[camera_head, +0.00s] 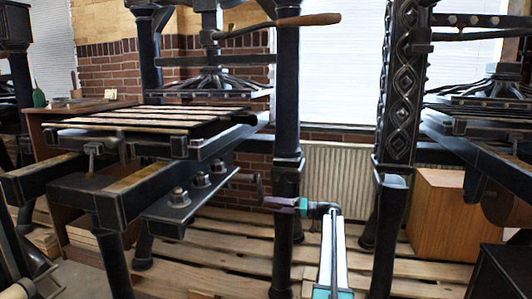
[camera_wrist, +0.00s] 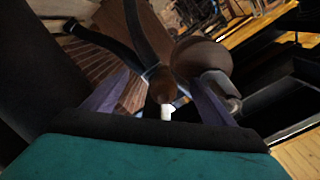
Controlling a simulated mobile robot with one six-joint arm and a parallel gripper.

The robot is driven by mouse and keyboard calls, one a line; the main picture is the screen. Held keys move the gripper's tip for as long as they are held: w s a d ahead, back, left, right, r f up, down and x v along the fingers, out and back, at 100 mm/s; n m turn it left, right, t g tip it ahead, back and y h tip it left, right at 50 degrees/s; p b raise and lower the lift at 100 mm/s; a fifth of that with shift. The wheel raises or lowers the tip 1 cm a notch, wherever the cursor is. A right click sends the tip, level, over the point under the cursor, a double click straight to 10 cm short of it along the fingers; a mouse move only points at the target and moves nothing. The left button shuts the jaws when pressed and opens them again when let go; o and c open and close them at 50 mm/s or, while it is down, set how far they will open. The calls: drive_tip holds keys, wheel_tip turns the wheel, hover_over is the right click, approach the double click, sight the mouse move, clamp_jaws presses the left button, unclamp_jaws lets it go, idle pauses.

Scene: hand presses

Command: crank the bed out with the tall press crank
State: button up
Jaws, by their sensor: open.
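The tall press (camera_head: 287,100) stands left of centre in the head view, with its slatted bed (camera_head: 130,118) lying level on the rails, its right end by the platen. Its crank (camera_head: 260,186) shows small and dark below the bed, beside the front column. My gripper (camera_head: 275,202) reaches left past that column, close to the crank. In the wrist view my gripper (camera_wrist: 158,92) is open, with a purple finger on each side. A rounded brown handle end (camera_wrist: 160,82) with a white tip and dark curved arms shows between or just beyond the fingers; contact cannot be told.
A second press with an ornate column (camera_head: 403,85) stands on the right, beside a wooden box (camera_head: 437,215). A radiator (camera_head: 338,178) is behind. Pallet boards (camera_head: 225,250) cover the floor. The press column stands close to my gripper. A brown cylinder (camera_wrist: 205,60) shows in the wrist view.

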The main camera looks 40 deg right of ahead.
drive_tip(key=v, duration=0.7)
drive_tip(key=shift+s, duration=0.3)
idle(0.6)
drive_tip(key=shift+d, duration=0.15)
